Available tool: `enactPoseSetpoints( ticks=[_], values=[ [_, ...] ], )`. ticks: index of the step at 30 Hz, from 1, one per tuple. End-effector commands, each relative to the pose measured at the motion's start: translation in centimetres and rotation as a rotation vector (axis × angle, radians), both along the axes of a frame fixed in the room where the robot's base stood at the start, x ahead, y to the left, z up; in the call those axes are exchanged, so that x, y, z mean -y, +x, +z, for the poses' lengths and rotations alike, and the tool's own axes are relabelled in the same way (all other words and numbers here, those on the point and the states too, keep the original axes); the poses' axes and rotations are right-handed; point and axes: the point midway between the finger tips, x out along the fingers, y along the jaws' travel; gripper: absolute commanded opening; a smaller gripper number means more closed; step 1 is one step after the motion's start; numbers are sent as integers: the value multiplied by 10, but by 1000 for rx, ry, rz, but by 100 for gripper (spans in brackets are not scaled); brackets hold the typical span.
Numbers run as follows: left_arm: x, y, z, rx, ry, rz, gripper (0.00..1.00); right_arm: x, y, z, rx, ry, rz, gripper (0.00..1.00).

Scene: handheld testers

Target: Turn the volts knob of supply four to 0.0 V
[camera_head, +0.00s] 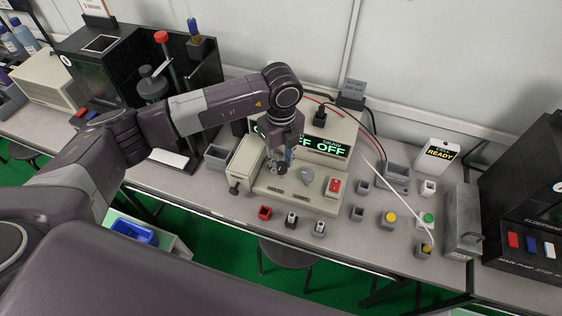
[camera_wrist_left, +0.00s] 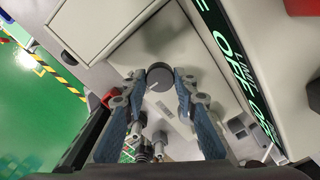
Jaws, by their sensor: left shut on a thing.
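The bench supply (camera_head: 333,141) is a beige box with a sloped front panel. Its dark display (camera_head: 330,149) shows green OFF readings, also partly seen in the left wrist view (camera_wrist_left: 230,45). My left gripper (camera_head: 277,169) points down over the left part of the panel. In the left wrist view its blue-grey fingers are shut on a round grey knob (camera_wrist_left: 160,75). In the head view the gripper hides this knob. A second grey knob (camera_head: 306,176) sits to its right, apart from the fingers. Panel labels are too small to read. My right gripper is not in view.
A red rocker switch (camera_head: 334,187) is at the panel's right. Small sockets, including a red one (camera_head: 264,212), stand in front. A dark tester (camera_head: 525,190) stands far right.

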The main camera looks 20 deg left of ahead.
Motion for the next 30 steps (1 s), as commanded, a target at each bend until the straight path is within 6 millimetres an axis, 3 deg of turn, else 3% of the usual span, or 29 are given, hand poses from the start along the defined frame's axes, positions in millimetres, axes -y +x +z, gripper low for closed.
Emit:
enactPoseSetpoints(
  ticks=[19, 20, 21, 24, 30],
  values=[
    [0, 2, 2, 6, -1, 49, 2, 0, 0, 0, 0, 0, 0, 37],
    [0, 2, 2, 6, -1, 49, 30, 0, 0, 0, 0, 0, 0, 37],
    [0, 2, 2, 6, -1, 49, 34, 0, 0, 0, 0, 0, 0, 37],
    [0, 1, 1, 4, 0, 48, 44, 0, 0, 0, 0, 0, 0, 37],
    [0, 1, 1, 2, 0, 47, 44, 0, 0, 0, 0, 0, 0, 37]
  ],
)
